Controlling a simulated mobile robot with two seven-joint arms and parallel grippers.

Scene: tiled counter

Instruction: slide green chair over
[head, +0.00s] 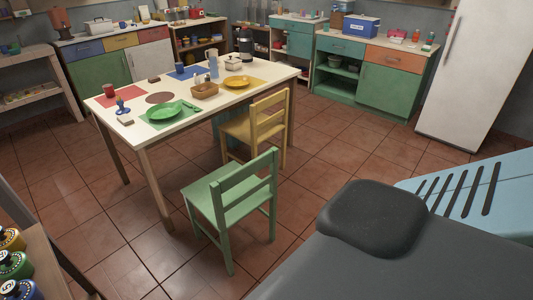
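A green wooden chair (232,203) stands upright on the tiled floor at the near side of a white table (235,97). Its slatted back faces right, and its seat points toward the table's near end. A gap of floor shows between the chair's seat and the table edge. A yellow chair (254,124) stands just behind it, close against the table. Neither of my grippers shows in the head view.
The table holds a green plate (165,111), a yellow plate (237,82), a basket (204,90) and several small items. Tiled floor is free right of the chairs. Colored jars (14,264) stand at lower left. A white fridge (476,75) and green cabinets (388,88) line the back.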

